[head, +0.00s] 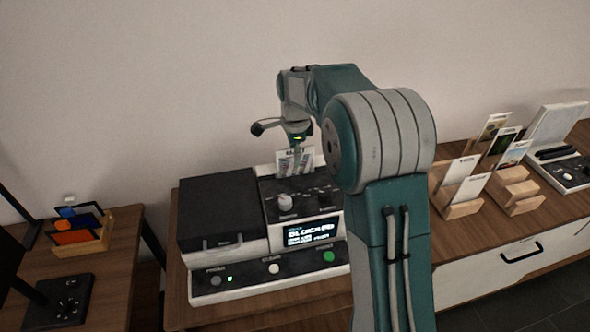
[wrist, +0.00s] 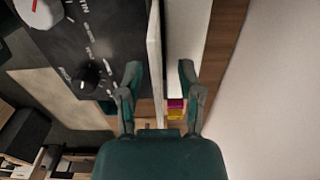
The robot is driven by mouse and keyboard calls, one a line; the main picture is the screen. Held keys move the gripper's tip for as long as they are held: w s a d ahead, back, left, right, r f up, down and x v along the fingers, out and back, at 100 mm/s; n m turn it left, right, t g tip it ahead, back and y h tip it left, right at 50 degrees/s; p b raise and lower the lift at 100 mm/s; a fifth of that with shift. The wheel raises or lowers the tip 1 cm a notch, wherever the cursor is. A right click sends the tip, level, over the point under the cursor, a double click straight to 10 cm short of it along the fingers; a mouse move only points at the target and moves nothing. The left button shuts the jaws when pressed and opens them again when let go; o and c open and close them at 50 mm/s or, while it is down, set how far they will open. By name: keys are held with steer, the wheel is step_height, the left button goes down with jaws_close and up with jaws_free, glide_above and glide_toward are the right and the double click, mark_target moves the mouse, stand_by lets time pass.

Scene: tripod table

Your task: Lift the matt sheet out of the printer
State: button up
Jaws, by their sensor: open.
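The sheet (head: 283,163) stands upright at the back of the printer (head: 217,212), pale with dark print near its top. In the wrist view the sheet (wrist: 154,45) shows nearly edge-on as a thin pale strip. My gripper (wrist: 160,78) is open, with one finger on each side of the strip. The left finger looks closer to the strip than the right one; I cannot tell whether either touches. In the head view my gripper (head: 296,145) is just above the sheet, and its fingers are hard to make out. The sheet's lower part is hidden.
The printer has knobs, a lit display (head: 312,234) and a front button row. Wooden card holders (head: 463,210) with several cards stand right, beside another device (head: 567,172). A side table at left bears a wooden holder (head: 98,242) and a dark control box (head: 60,300). A wall is behind.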

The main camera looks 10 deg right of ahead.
steer(key=shift+f, duration=0.8)
jaws_close()
steer(key=shift+r, duration=0.1)
